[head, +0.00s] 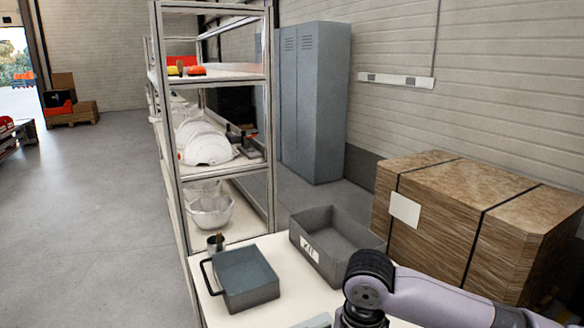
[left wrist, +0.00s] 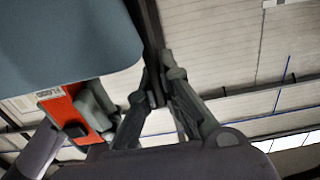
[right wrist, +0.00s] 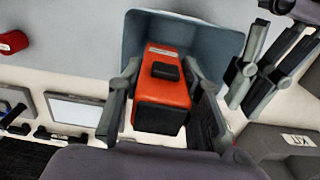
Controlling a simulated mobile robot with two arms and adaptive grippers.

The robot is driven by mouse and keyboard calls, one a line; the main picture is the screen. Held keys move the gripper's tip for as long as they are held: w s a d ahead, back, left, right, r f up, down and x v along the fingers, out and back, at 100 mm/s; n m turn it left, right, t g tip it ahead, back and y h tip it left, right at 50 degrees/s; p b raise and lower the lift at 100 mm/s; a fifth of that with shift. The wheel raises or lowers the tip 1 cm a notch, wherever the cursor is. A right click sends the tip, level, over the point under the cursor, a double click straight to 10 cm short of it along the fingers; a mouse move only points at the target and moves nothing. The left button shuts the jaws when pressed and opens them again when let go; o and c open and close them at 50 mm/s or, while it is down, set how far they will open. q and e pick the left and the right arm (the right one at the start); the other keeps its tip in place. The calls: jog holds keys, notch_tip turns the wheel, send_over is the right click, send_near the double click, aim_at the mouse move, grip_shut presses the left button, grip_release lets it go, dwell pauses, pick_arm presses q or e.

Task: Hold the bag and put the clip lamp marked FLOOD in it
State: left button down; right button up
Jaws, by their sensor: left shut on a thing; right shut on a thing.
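The clip lamp, orange-red with a black knob and a FLOOD label, shows in the left wrist view (left wrist: 58,104) and the right wrist view (right wrist: 166,92). My right gripper (right wrist: 160,95) is shut on it. The blue-grey bag (right wrist: 150,28) is open under the lamp. In the left wrist view, the bag (left wrist: 60,45) fills the upper left, and the lamp lies just past its rim. My left gripper (left wrist: 158,85) is shut on a dark strap at the bag's side. In the head view, my right arm enters from the right; neither gripper's fingertips show.
In the head view, a blue-grey box (head: 248,290) with a black handle stands on the white table (head: 295,305). A red roll (right wrist: 12,42) and a flat tablet-like item (right wrist: 75,115) lie left in the right wrist view.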

jog(key=shift+f, duration=2.45)
jog(key=o, duration=1.3)
jog(key=shift+c, duration=0.2)
notch_tip(320, 180, up, 12)
